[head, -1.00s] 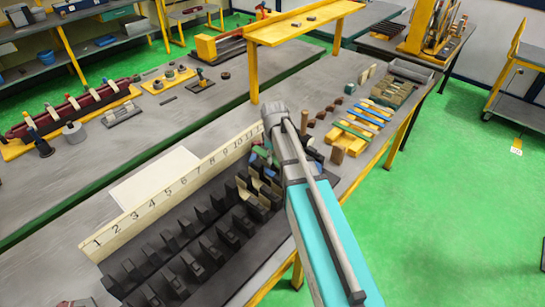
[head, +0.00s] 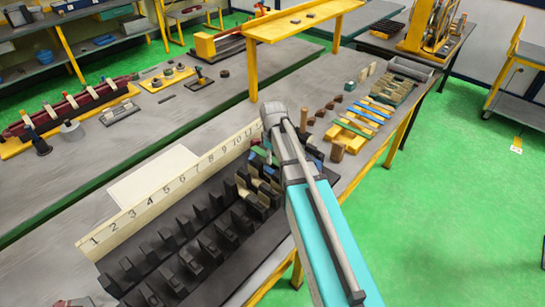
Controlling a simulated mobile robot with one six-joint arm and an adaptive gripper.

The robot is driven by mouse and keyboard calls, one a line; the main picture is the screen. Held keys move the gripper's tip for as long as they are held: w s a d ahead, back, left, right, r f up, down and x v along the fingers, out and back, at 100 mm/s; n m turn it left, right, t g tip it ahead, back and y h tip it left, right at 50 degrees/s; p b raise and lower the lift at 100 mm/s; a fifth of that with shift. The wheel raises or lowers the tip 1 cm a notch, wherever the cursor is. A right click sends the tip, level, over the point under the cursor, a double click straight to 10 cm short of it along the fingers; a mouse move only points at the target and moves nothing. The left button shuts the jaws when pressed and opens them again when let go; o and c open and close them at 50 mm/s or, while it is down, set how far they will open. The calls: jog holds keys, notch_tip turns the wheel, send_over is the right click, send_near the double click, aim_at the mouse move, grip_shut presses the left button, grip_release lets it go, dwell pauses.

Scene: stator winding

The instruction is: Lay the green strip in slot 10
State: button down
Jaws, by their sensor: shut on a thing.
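The dark slotted block (head: 185,240) lies on the near bench, with rows of black teeth. A cream board (head: 170,195) numbered 1 to about 11 stands along its far side. Cream liners and small blue and green pieces show in the slots near 9 to 11. My gripper (head: 268,150) is over the high-numbered end, mostly hidden behind my wrist, so its fingertips are not clear. A bit of green (head: 258,154) shows beside it, which looks like the green strip in its jaws. Whether the strip touches slot 10 I cannot tell.
A yellow rack with blue strips (head: 358,124) and several brown pieces (head: 320,113) lie farther along the bench. A yellow raised shelf (head: 300,25) stands behind. A pale sheet (head: 153,178) lies beyond the board.

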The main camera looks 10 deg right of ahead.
jog(key=shift+f+b, duration=3.1)
dwell(1.4)
jog(key=shift+c, duration=1.3)
grip_release()
jog(key=shift+r+p, duration=0.85)
notch_tip(320, 180, up, 8)
jog(key=p, duration=0.7)
jog(key=shift+f, duration=0.25)
